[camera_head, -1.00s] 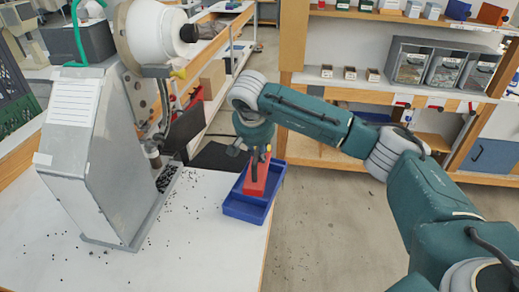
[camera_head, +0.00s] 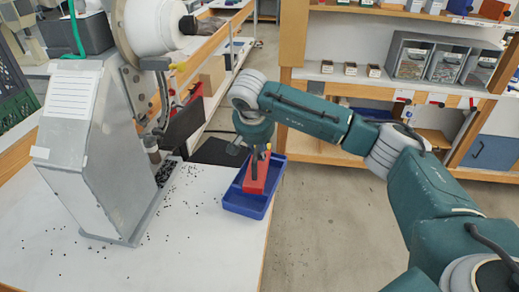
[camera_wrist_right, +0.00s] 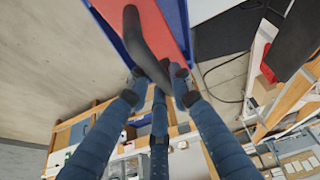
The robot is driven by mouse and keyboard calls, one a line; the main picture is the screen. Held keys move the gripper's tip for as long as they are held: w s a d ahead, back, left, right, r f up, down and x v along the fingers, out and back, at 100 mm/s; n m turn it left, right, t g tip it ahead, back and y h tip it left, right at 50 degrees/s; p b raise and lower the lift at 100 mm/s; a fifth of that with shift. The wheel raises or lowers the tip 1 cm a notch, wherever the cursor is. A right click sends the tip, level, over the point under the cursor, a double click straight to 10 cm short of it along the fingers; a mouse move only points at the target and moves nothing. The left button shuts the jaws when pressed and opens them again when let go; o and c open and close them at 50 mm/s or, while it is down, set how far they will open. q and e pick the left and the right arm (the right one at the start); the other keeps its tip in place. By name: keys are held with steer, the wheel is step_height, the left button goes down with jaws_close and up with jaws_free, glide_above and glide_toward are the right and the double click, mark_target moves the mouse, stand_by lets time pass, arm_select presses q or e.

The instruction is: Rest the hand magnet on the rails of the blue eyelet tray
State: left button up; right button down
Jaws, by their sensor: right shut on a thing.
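The blue eyelet tray (camera_head: 240,207) lies on the white bench top near its right edge. The hand magnet, a red block (camera_head: 258,179) with a dark handle, is at the tray, over its middle. My right gripper (camera_head: 259,158) is shut on the magnet's handle from above. In the right wrist view the fingers (camera_wrist_right: 160,80) close around the curved dark handle (camera_wrist_right: 142,42), with the red block (camera_wrist_right: 120,15) and a blue tray side (camera_wrist_right: 179,20) behind. I cannot tell whether the block touches the rails. My left gripper is not in view.
A grey eyelet press (camera_head: 95,150) stands on the bench left of the tray, with small dark eyelets (camera_head: 165,170) at its foot and scattered across the top. Shelves (camera_head: 395,85) with bins stand at the back right. The bench front is mostly clear.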

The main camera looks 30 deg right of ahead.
steer(key=shift+w+f, duration=0.1)
steer(key=c, duration=1.5)
jaws_free()
steer(key=shift+o, duration=0.2)
steer(key=shift+f, duration=0.1)
steer(key=shift+s+a+r, duration=0.15)
steer(key=shift+s+r, duration=0.05)
steer(key=shift+r, duration=0.3)
steer(key=v, duration=1.1)
steer(key=shift+s, duration=0.1)
